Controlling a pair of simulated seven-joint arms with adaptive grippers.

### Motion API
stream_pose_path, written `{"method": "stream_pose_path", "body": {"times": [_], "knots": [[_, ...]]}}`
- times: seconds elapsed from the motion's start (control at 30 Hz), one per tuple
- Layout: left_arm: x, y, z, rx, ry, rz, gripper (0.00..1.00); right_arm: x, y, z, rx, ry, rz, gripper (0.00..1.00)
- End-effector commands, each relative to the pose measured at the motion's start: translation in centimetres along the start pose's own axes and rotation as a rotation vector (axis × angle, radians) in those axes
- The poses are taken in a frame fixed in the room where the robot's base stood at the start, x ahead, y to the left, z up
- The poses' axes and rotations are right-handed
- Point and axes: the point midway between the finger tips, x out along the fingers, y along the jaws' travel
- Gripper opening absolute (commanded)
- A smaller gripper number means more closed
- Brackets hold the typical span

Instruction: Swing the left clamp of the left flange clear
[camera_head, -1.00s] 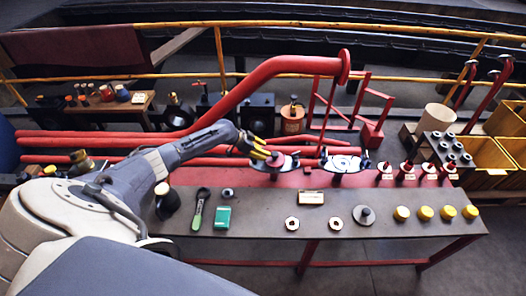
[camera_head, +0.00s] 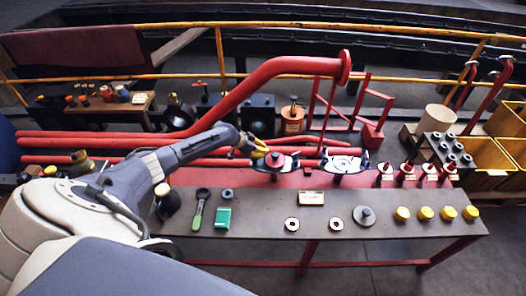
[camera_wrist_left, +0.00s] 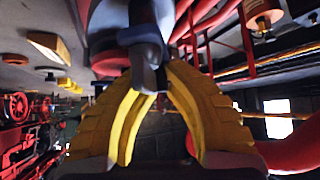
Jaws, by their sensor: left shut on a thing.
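My left gripper (camera_head: 259,147) has yellow fingers and is at the flange's upper left edge. In the left wrist view my left gripper (camera_wrist_left: 150,88) is shut on a dark grey bar, the left clamp (camera_wrist_left: 147,60), with the fingertips on either side of it. The fingers partly hide the clamp in the head view. The right flange (camera_head: 343,161), with a pale face, sits to the right. My right gripper is not in view.
Red pipes (camera_head: 110,142) run behind. Red-based posts (camera_head: 406,172) stand to the right.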

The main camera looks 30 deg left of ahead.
Motion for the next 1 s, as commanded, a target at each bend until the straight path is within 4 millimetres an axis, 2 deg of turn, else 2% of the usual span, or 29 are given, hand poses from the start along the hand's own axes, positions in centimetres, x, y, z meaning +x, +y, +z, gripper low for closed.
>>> {"method": "stream_pose_path", "body": {"times": [0.27,0.3,0.5,0.53,0.83,1.0], "knots": [[0.1,0.1,0.3,-0.002,-0.005,-0.002,0.00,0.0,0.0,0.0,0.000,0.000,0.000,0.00],[0.1,0.1,0.3,-0.002,-0.005,-0.002,0.12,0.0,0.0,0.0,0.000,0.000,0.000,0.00],[0.1,0.1,0.3,-0.002,-0.004,-0.001,0.36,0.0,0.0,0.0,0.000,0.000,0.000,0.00],[0.1,0.1,0.2,-0.002,-0.004,-0.001,0.37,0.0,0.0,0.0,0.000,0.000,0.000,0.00],[-0.2,0.0,0.1,-0.002,-0.001,-0.003,0.37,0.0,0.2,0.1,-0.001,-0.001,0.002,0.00],[-1.8,-0.1,0.2,-0.001,-0.003,-0.003,0.37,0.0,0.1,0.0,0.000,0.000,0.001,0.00]]}}
